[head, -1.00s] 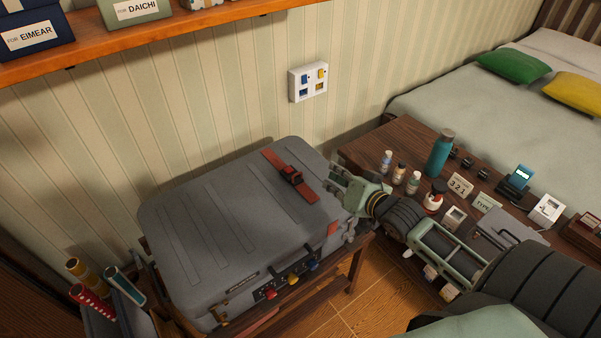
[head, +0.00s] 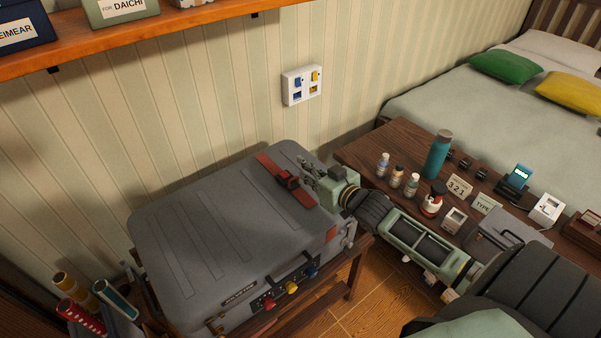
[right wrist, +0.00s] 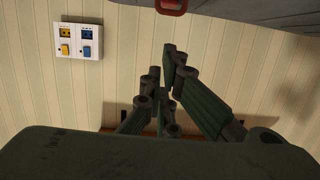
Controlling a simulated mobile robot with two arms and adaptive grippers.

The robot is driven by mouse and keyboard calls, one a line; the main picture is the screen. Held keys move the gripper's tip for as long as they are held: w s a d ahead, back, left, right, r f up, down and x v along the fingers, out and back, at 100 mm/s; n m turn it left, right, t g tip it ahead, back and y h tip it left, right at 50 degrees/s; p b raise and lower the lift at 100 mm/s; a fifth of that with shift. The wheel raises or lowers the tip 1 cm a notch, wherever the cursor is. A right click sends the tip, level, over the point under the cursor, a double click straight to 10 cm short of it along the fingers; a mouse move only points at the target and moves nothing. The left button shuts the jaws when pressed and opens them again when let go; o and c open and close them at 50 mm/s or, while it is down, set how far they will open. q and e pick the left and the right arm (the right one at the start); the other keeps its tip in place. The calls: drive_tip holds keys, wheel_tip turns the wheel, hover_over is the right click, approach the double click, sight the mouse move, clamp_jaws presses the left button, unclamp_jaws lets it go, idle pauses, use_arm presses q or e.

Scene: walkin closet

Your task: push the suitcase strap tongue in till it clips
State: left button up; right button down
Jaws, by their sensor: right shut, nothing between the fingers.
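The grey suitcase (head: 215,235) lies flat on a wooden stand. A red strap (head: 305,194) crosses its lid near the right end, with a darker red buckle (head: 287,180) partway along it. The strap tongue cannot be told apart from the buckle at this size. My right gripper (head: 309,173) is shut and empty, just right of the buckle and above the suitcase lid; I cannot tell whether it touches. In the right wrist view its fingers (right wrist: 168,95) are close together, and a red loop-like part (right wrist: 171,6) shows at the top edge beside the grey suitcase. My left gripper is not in view.
A wooden table (head: 358,156) at right holds several bottles, a teal flask (head: 438,155) and small devices. A wall switch plate (head: 301,86) is behind. A shelf (head: 150,32) with boxes is above. Rolled tubes (head: 80,292) stand at lower left.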

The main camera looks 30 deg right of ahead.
sight(293, 183)
drive_tip(key=shift+w+a+f, duration=0.15)
drive_tip(key=shift+w+f, duration=1.3)
drive_tip(key=shift+f, duration=0.3)
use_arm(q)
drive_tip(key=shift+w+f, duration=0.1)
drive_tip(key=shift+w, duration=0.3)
use_arm(e)
drive_tip(key=shift+w+f+b, duration=0.25)
drive_tip(key=shift+w+b, duration=0.2)
drive_tip(key=shift+w, duration=0.2)
drive_tip(key=shift+s+r, duration=0.1)
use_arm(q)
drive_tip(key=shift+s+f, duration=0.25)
